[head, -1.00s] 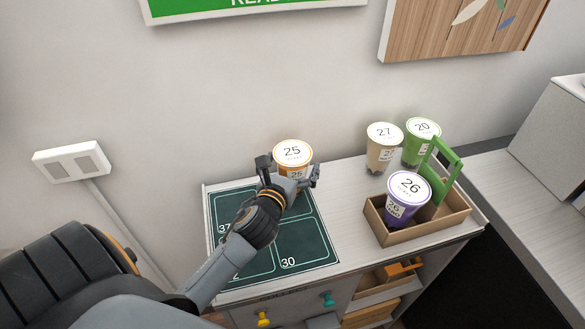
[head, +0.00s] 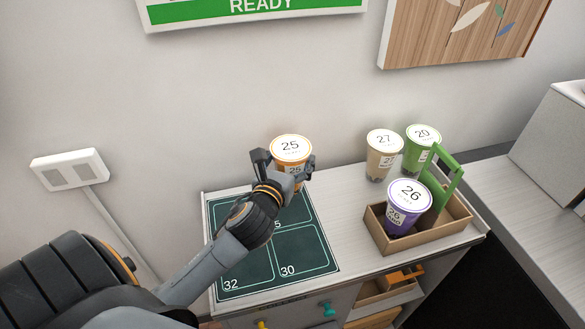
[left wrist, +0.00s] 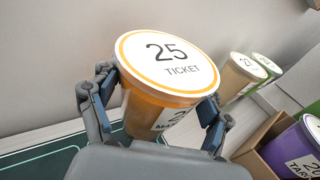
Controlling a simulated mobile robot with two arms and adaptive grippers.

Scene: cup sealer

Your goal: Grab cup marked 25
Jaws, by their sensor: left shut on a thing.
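The cup marked 25 (head: 291,149) has a white lid with an orange rim and an orange body. It is upright at the back of the dark green mat. My left gripper (head: 284,168) is shut on its sides. In the left wrist view the cup (left wrist: 168,65) fills the middle, with a finger of the gripper (left wrist: 160,105) against each side. Its base is hidden by the gripper, so I cannot tell how far it is above the counter. My right gripper is not in view.
A beige cup 27 (head: 383,153) and a green cup 20 (head: 421,150) stand on the counter to the right. A purple cup 26 (head: 408,205) sits in a brown carrier (head: 387,243) with a green handle. The mat (head: 305,249) has numbered squares, 30 and 32 clear.

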